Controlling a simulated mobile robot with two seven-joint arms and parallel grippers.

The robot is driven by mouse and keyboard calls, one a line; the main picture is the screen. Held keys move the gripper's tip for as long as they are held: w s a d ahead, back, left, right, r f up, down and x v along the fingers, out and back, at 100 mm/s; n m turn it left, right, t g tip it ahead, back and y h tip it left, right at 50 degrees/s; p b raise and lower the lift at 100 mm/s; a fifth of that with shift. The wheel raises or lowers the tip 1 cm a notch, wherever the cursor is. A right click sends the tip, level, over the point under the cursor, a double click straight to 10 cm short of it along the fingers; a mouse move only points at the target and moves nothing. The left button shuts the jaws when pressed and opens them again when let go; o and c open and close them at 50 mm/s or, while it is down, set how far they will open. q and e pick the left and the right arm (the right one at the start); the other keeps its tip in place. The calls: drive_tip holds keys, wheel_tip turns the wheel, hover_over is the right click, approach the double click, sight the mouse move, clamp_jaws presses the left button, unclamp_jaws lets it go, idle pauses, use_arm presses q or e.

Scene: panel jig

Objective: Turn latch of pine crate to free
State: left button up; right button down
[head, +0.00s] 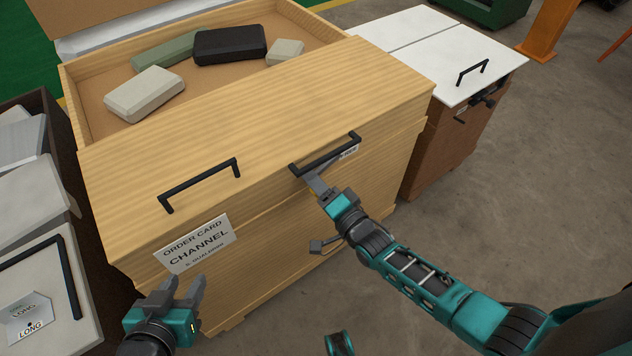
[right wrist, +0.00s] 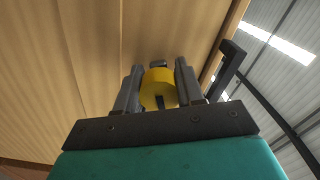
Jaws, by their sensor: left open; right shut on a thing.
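The pine crate (head: 260,110) stands in the middle of the head view, with two black handles on its near side. In the right wrist view a round yellow latch (right wrist: 159,82) with a dark bar sits on the crate's wooden face (right wrist: 70,70). My right gripper (head: 314,181) is below the crate's right handle (head: 326,155), its fingers on both sides of the latch and shut on it; it also shows in the right wrist view (right wrist: 158,92). The gripper hides the latch in the head view. My left gripper (head: 190,292) is open and empty below the order card.
A white order card (head: 199,243) reading CHANNEL is on the crate's front. Several blocks, including a black one (head: 230,45), lie in its top. A white-topped brown crate (head: 450,50) stands to the right, a dark bin (head: 58,120) to the left. Floor at right is clear.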

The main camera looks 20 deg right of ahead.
drive_tip(key=m, duration=0.4)
drive_tip(key=shift+b, duration=0.35)
idle(0.4)
drive_tip(key=c, duration=0.7)
unclamp_jaws()
drive_tip(key=p+v, duration=0.2)
drive_tip(key=v, duration=1.1)
drive_tip(key=shift+a, duration=0.1)
